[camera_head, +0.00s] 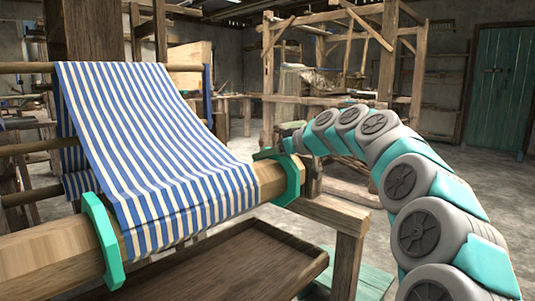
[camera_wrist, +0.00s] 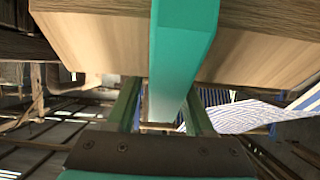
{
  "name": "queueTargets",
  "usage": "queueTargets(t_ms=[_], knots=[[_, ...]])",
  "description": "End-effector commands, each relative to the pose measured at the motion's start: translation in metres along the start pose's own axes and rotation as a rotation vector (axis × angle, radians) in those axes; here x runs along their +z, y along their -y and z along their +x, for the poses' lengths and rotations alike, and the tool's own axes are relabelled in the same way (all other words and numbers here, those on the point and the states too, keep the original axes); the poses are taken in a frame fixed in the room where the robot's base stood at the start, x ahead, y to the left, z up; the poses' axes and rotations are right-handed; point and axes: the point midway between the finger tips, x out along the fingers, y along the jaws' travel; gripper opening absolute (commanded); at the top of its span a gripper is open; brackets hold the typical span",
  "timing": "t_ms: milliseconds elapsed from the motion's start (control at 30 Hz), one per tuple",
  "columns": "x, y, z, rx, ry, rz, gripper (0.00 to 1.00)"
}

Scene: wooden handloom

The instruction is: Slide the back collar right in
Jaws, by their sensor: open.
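The back collar (camera_head: 291,180) is a teal octagonal ring around the far end of the pale wooden beam (camera_head: 45,255). A short strip of bare beam shows between it and the blue-and-white striped cloth (camera_head: 160,140). The front collar (camera_head: 103,240), also teal, sits around the beam at the cloth's near edge. My gripper (camera_head: 290,146) is at the top far side of the back collar, its fingers mostly hidden in the head view. In the wrist view, my gripper's open fingers (camera_wrist: 160,108) stand on either side of the back collar (camera_wrist: 181,55); contact is unclear.
A wooden tray (camera_head: 225,265) lies below the beam. A loom post (camera_head: 347,255) and rail stand just right of the back collar, beneath my arm. Another wooden frame (camera_head: 268,90) stands behind. Open floor lies to the right.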

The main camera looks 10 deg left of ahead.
Motion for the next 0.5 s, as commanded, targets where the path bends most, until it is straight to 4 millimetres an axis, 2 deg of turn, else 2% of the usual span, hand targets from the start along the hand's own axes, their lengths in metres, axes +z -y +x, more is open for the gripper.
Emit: queueTargets(t_ms=[167,500], knots=[[-0.0001,0.0000,-0.0004,0.000,0.000,0.000,0.51],[0.0000,0.0000,-0.0006,0.000,0.000,0.000,0.13]])
